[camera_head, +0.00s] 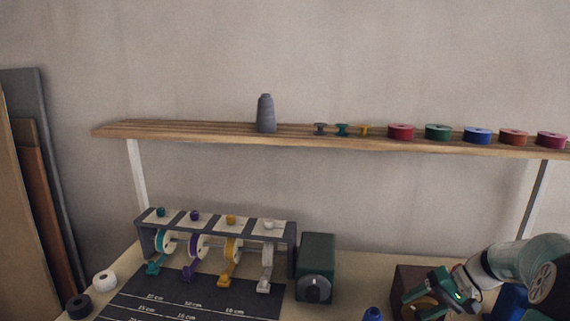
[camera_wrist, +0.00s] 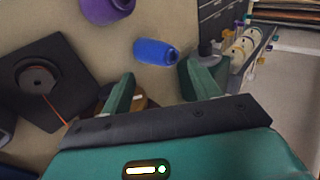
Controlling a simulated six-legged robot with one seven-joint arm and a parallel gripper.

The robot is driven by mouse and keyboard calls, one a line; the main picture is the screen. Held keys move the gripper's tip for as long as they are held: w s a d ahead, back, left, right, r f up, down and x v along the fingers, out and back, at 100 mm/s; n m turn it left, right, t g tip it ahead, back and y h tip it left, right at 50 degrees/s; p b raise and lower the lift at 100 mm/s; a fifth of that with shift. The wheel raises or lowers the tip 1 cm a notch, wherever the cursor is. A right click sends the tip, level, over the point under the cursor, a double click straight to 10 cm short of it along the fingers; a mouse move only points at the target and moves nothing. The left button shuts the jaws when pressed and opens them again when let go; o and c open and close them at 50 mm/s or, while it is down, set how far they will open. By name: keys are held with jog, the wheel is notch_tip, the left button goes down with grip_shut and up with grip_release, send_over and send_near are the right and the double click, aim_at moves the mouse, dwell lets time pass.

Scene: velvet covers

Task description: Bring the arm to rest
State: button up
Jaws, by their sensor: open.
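My gripper (camera_wrist: 158,85) is open in the wrist view, its two green fingers spread apart. A blue spool (camera_wrist: 155,52) lies beyond the fingertips on the tabletop, and nothing shows held between the fingers. In the head view my gripper (camera_head: 420,300) is at the lower right, at the end of my pale arm, in front of a dark brown box (camera_head: 408,274). The arm is bent down over the table's right side, and its lower part is cut off by the frame. A small blue spool (camera_head: 373,314) stands left of the gripper.
A rack with several ribbon reels (camera_head: 215,233) and a dark green box (camera_head: 316,268) stand on the table. A wall shelf (camera_head: 200,131) with a grey cone and coloured spools is above. The wrist view shows a purple spool (camera_wrist: 108,8) and a dark square plate (camera_wrist: 45,75).

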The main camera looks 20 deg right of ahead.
jog(key=w+a+r+n+g+h, duration=0.1)
jog(key=a+r+n+g+h, duration=0.2)
jog(key=a, duration=0.8)
jog(key=w+a+r+h, duration=0.2)
jog(key=a+r, duration=0.2)
jog(key=a, duration=0.6)
jog(key=s+a+r+n+t+h, duration=0.1)
jog(key=s+a+r, duration=0.1)
jog(key=s+a, duration=0.2)
jog(key=s+a+r+n+t+h, duration=0.1)
jog(key=s+a, duration=0.4)
jog(key=a, duration=0.6)
jog(key=shift+s+a+r+n+t, duration=0.2)
jog(key=shift+r+n+t, duration=0.6)
